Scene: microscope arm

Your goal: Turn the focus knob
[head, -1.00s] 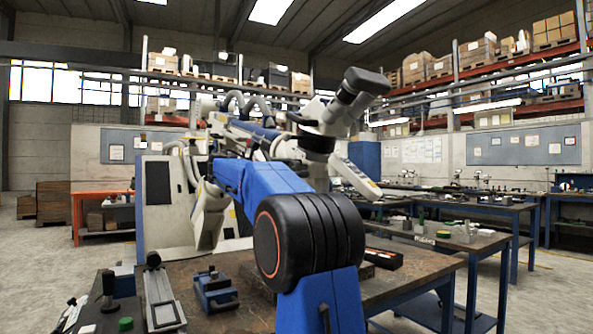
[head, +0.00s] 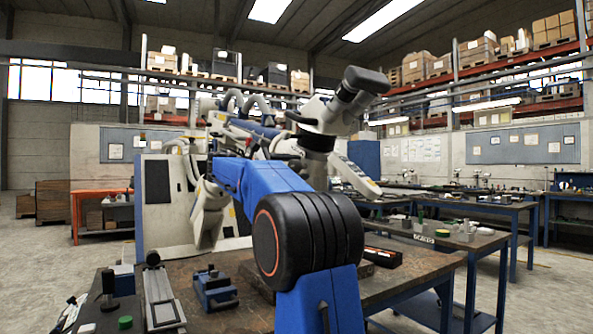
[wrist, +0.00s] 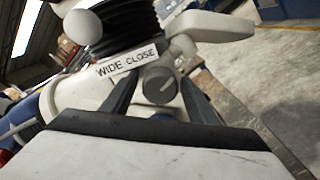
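The microscope (head: 338,112) is white with a dark eyepiece, and stands behind my blue arm in the head view. In the wrist view, the grey round focus knob (wrist: 160,85) sits on its white body, below a label (wrist: 126,63) reading "WIDE CLOSE". A pale line crosses the knob's face. My gripper (wrist: 159,78) has one dark finger on each side of the knob. The fingers are apart; slim gaps seem to show beside the knob, and contact cannot be made out. In the head view my arm hides the knob and fingers.
A brown-topped workbench (head: 420,268) stands in front, with a blue vise-like block (head: 215,290) and a metal fixture (head: 160,295) on it. A grey cabinet (head: 165,205) stands behind at left. More benches are at right, with open floor between.

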